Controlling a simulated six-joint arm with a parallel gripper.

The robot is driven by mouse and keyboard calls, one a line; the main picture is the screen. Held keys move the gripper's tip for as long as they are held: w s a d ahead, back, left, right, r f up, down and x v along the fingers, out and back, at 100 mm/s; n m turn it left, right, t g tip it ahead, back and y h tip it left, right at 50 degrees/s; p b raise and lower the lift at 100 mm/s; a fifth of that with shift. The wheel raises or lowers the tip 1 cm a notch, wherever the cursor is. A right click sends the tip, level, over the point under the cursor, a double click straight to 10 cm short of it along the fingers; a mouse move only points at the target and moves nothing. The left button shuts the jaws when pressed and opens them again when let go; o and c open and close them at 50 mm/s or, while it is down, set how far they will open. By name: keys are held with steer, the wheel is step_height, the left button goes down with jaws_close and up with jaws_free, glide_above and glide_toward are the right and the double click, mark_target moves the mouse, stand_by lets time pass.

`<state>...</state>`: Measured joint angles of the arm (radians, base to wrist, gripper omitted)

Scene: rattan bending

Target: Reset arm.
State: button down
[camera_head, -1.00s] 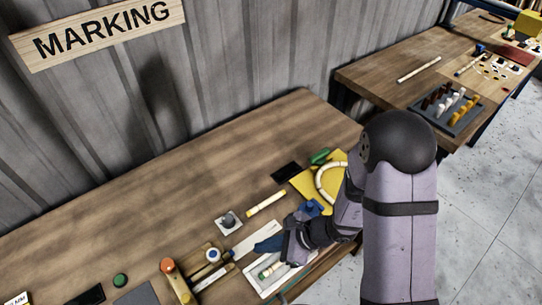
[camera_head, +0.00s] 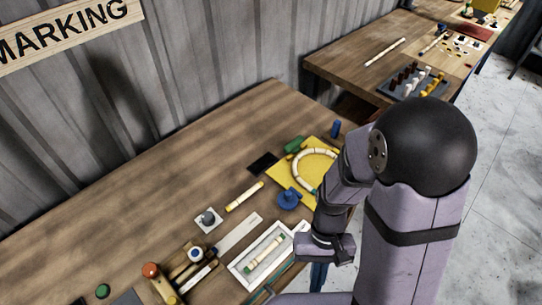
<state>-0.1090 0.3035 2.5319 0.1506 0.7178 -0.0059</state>
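My gripper (camera_head: 318,276) is at the lower right of the head view, beyond the front edge of the marking table (camera_head: 150,190), right of the white tray. Its blue end points down below the dark wrist, and no held thing is visible. Whether its fingers are open or shut cannot be made out. My arm covers part of the table's right end.
The white tray (camera_head: 236,271) holds a pale rod (camera_head: 265,253) with green bands. A curved pale piece (camera_head: 299,165) lies on a yellow board (camera_head: 284,179). A blue knob (camera_head: 288,199) and yellow-ended rod (camera_head: 245,196) are nearby. The table's back left is clear.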

steer(key=w+d+r+t+b, duration=0.1)
steer(key=w+d+r+t, duration=0.3)
steer(key=w+r, duration=0.2)
steer(key=shift+w+t+h+b, duration=0.3)
steer(key=shift+w+t+b, duration=0.1)
steer(key=shift+w, duration=0.35)
